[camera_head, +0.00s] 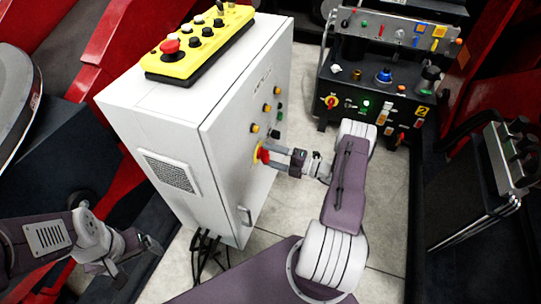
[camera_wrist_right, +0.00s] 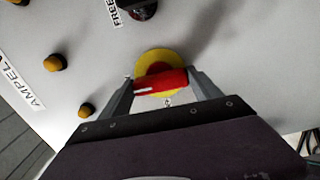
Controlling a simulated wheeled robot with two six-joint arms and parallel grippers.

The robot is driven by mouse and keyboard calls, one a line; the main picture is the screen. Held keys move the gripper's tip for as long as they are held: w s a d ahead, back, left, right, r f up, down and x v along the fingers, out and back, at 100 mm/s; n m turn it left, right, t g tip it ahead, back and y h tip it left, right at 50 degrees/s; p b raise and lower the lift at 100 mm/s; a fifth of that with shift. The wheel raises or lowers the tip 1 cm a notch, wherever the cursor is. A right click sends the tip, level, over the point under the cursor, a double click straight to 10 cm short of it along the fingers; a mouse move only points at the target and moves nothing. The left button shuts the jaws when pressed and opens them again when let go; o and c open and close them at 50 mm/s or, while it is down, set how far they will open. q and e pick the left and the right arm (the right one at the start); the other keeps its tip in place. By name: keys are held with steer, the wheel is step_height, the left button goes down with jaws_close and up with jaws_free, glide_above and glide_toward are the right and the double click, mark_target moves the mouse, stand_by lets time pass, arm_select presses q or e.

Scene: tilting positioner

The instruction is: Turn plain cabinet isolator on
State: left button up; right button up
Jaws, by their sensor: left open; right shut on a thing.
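The plain white cabinet (camera_head: 235,130) stands left of centre in the head view. Its isolator is a red rotary handle (camera_head: 263,154) on a yellow disc, low on the right-facing side. In the right wrist view the red handle (camera_wrist_right: 160,82) lies nearly crosswise over the yellow disc (camera_wrist_right: 158,60). My right gripper (camera_head: 270,156) is at the isolator; in the wrist view its fingers (camera_wrist_right: 162,86) are at both ends of the handle, shut on it. My left gripper (camera_head: 134,259) is open and empty at the lower left, apart from the cabinet.
A yellow pendant (camera_head: 200,45) with a red button lies on the cabinet top. Yellow and green buttons (camera_head: 267,108) sit above the isolator. A dark control box (camera_head: 375,85) with another red-yellow switch stands behind. Cables (camera_head: 207,247) hang below the cabinet. Tiled floor lies around my right arm.

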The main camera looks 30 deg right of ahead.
stand_by(0.3)
steer(key=o, duration=1.4)
steer(key=v, duration=0.9)
steer(key=shift+s+p, duration=0.1)
steer(key=shift+p, duration=0.3)
